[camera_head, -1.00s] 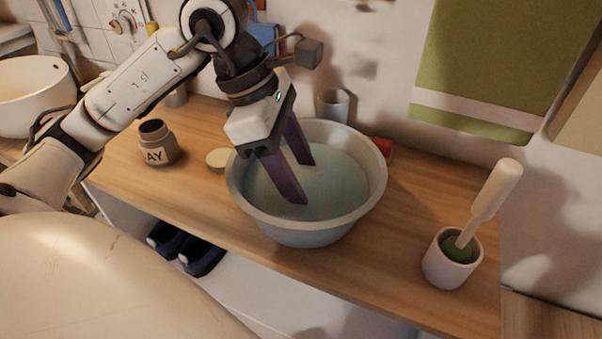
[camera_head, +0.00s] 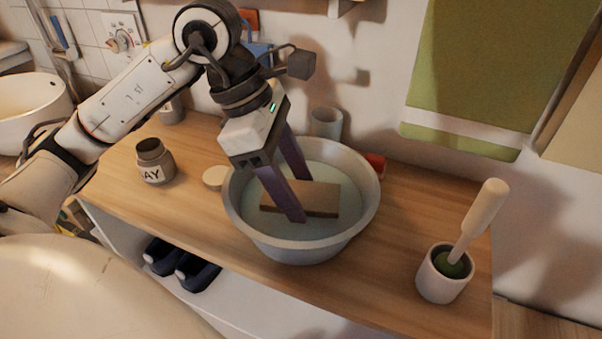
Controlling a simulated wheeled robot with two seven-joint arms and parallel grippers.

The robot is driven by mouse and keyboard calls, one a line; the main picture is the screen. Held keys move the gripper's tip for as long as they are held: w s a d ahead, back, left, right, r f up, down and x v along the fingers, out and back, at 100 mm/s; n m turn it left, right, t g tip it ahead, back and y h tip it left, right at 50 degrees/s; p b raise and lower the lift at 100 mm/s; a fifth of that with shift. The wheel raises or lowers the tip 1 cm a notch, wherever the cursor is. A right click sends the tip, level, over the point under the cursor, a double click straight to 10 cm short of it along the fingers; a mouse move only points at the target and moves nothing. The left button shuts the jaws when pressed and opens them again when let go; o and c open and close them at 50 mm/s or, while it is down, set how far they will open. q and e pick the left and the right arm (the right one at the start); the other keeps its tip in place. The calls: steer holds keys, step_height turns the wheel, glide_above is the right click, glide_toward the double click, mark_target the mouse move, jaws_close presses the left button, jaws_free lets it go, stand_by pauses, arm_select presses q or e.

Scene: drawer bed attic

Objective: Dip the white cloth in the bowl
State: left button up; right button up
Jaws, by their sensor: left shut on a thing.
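A round grey-white bowl (camera_head: 300,250) with bluish water stands on the wooden counter. My left gripper (camera_head: 305,201) reaches down into it from above, its two dark purple fingers inside the rim. A flat, tan-brown rectangular piece (camera_head: 322,197) lies level between and beside the fingers, inside the bowl. It seems to be the cloth, though it looks brown and stiff rather than white. My left gripper is shut on it. Whether its underside touches the water cannot be told. My right gripper is not in view.
A brown jar (camera_head: 154,163) and a pale round lid (camera_head: 215,178) are left of the bowl. A grey cup (camera_head: 325,123) and a red object (camera_head: 376,164) are behind it. A white cup (camera_head: 442,276) holding a brush stands at the right. A green towel (camera_head: 490,70) hangs above.

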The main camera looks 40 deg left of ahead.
arm_select(q)
steer(key=shift+r+p, duration=1.25)
steer(key=shift+r, duration=0.45)
steer(key=shift+r+p, duration=0.6)
steer(key=shift+r, duration=0.15)
steer(key=shift+r+p, duration=1)
steer(key=shift+r, duration=0.25)
step_height(320, 180, up, 4)
steer(key=p, duration=0.3)
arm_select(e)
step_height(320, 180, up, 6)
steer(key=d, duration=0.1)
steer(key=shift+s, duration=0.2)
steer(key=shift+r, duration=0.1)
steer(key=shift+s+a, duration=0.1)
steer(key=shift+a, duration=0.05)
